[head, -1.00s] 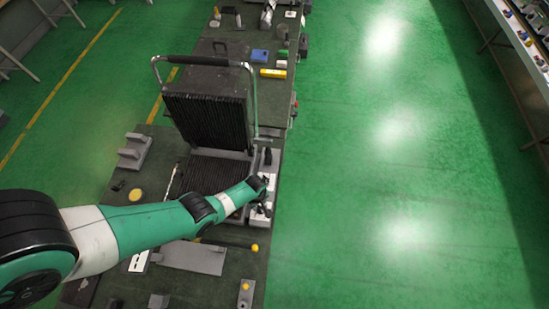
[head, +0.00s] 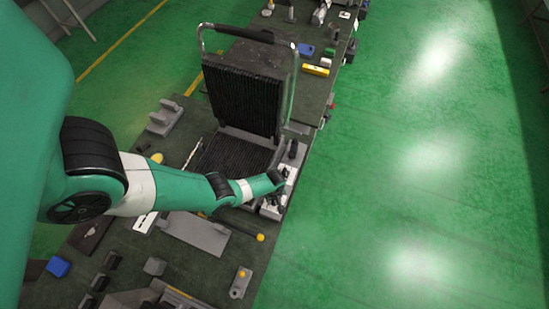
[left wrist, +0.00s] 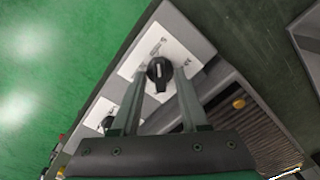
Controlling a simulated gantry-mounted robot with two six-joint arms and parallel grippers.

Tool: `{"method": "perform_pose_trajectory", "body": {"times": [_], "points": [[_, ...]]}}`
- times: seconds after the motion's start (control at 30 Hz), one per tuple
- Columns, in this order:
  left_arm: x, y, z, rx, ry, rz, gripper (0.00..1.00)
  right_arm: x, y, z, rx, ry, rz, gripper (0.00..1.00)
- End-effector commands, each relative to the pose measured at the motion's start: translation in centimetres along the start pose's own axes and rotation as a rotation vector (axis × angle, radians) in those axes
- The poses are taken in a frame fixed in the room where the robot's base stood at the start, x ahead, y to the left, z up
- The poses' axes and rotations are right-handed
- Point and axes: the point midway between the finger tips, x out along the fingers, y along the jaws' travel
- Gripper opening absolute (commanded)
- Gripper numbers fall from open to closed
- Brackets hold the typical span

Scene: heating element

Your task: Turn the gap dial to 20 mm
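The control panel of the open press grill shows in the left wrist view with a black dial (left wrist: 160,70) on a white label. A second black dial (left wrist: 108,123) sits lower left on another white label. I cannot read the labels or tell which is the gap dial. My left gripper (left wrist: 160,78) is open, with one fingertip on each side of the upper dial; I cannot tell whether they touch it. In the head view my left gripper (head: 281,190) is over the panel, and the arm hides part of it. My right gripper is not in view.
The grill's raised ribbed upper plate (head: 243,90) and its metal handle (head: 290,85) stand behind the panel. The ribbed lower plate (head: 232,155) lies left of the gripper. A rod with a yellow knob (head: 261,237) lies nearer. Open green floor (head: 400,200) is at the right.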

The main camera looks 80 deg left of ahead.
Motion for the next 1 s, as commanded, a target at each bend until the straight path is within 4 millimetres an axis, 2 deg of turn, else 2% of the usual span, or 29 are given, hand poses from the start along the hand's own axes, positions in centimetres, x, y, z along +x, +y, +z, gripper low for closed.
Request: {"method": "perform_pose_trajectory", "body": {"times": [0.03,0.2,0.23,0.67,1.0], "points": [[-0.01,0.01,0.00,0.000,0.000,0.000,0.33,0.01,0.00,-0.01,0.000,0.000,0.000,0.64],[-0.01,0.01,0.00,0.000,0.000,0.000,0.03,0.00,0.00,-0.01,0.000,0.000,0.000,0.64],[0.00,0.00,0.00,0.000,0.000,0.000,0.00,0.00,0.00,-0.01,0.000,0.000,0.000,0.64],[0.01,0.00,0.00,0.015,0.000,0.000,0.00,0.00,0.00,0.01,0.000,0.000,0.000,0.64],[0.01,0.00,0.00,0.172,0.000,0.000,0.00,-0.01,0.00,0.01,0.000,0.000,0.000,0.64]]}}
